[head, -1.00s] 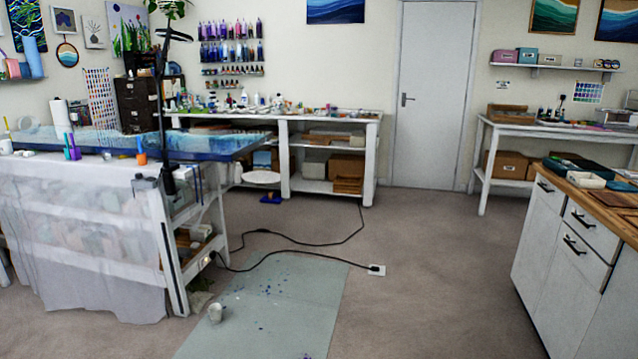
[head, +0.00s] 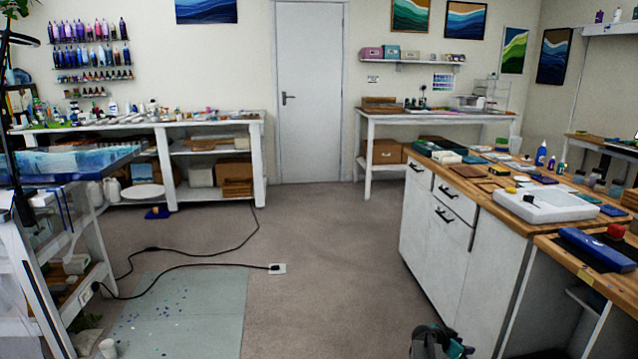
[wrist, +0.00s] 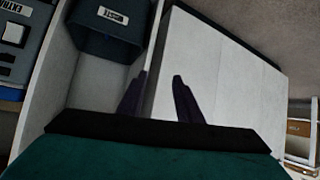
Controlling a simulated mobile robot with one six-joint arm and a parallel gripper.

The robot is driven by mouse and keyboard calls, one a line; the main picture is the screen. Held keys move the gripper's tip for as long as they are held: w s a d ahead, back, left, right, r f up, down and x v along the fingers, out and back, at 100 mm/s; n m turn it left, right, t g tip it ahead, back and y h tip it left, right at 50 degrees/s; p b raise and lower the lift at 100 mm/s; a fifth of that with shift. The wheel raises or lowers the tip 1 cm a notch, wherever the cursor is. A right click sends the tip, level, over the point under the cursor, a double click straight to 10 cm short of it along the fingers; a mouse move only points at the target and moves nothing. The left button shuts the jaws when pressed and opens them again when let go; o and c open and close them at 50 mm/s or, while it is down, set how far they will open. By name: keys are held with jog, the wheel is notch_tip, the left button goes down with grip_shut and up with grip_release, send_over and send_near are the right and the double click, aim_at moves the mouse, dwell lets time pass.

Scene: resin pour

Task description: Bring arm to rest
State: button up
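My gripper (wrist: 158,85) shows in the wrist view with its two dark fingers apart and nothing between them. Beyond the fingers is the white side of a cabinet (wrist: 215,75). In the head view, a teal and dark part of my arm (head: 440,343) shows at the bottom edge, in front of the white cabinets; the fingers cannot be made out there.
A dark bin (wrist: 100,35) with a white label sits beside the white panel. A wood-topped counter (head: 490,200) stands at right. A cable (head: 190,252) and a speckled mat (head: 180,310) lie on the floor. The middle floor is clear.

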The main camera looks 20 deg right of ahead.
jog(key=w+a+f+n+y, duration=0.1)
jog(key=w+a+f, duration=0.1)
jog(key=a+f, duration=0.5)
jog(key=w+a+f+n+y, duration=0.1)
jog(key=w+a+f+n, duration=0.1)
jog(key=a, duration=0.9)
jog(key=s+a+f+n+y, duration=0.15)
jog(key=a+f, duration=0.25)
jog(key=a, duration=0.5)
jog(key=s+a+f+n+y, duration=0.1)
jog(key=s+a+f, duration=0.3)
jog(key=a, duration=0.5)
jog(key=s+a+f+n+g+y, duration=0.25)
jog(key=s+a+n, duration=0.35)
jog(key=s+a, duration=0.55)
jog(key=s+a+f+n+g+y, duration=0.25)
jog(key=s+a+n+y, duration=0.2)
jog(key=s+a, duration=0.75)
notch_tip(320, 180, up, 15)
jog(key=a+g+p, duration=0.1)
jog(key=p, duration=1.2)
jog(key=shift+s+f+n, duration=0.2)
jog(key=shift+s+n, duration=0.1)
jog(key=shift+s, duration=0.05)
jog(key=shift+h, duration=0.25)
